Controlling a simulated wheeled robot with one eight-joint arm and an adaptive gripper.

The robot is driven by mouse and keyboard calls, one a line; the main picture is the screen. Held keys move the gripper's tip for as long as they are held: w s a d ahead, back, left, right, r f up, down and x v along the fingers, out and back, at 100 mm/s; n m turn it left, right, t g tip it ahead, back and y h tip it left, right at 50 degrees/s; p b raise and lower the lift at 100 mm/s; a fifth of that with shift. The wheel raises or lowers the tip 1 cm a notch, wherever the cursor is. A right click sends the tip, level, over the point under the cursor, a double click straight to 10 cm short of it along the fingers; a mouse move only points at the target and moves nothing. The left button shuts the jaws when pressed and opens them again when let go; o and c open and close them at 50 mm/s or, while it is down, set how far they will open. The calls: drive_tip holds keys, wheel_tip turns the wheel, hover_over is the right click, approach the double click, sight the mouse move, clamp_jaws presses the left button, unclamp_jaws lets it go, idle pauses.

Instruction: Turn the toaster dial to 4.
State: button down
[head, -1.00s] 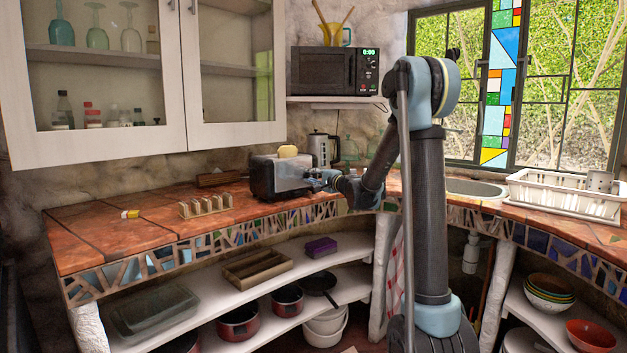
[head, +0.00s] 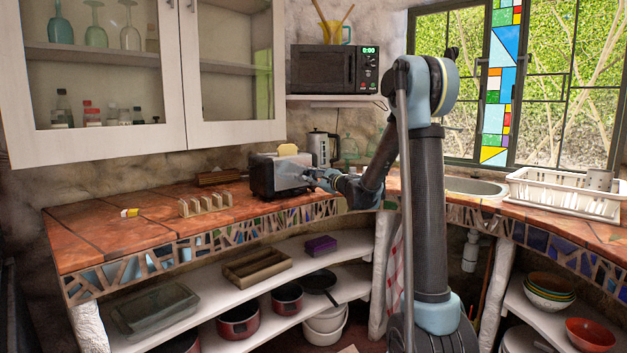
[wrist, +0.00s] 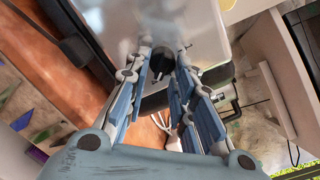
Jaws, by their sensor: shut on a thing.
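The toaster (head: 264,178), dark at the side with a shiny metal end, stands on the tiled counter. A slice of bread (head: 287,149) sticks out of its top. My gripper (head: 318,176) reaches the toaster's right end from the right. In the wrist view, the toaster's metal face (wrist: 185,22) fills the top. A small black dial (wrist: 161,64) on it lies between the fingertips of my gripper (wrist: 165,52), which is shut on it. The dial's numbers and its setting cannot be read.
A toast rack (head: 205,205) and a small yellow-and-white item (head: 130,213) sit on the counter to the left. A kettle (head: 319,148) stands behind the toaster. A microwave (head: 325,70) is on a shelf above. A dish rack (head: 565,195) is at the right.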

drive_tip(key=shift+s+a+f+m, duration=0.1)
drive_tip(key=shift+s+a+m, duration=0.15)
drive_tip(key=shift+m, duration=0.15)
drive_tip(key=c, duration=1.5)
unclamp_jaws()
drive_tip(key=shift+w, duration=0.1)
drive_tip(key=shift+d, duration=0.1)
drive_tip(key=shift+d, duration=0.25)
drive_tip(key=v, duration=1.1)
drive_tip(key=shift+s+d, duration=0.1)
drive_tip(key=shift+s, duration=0.15)
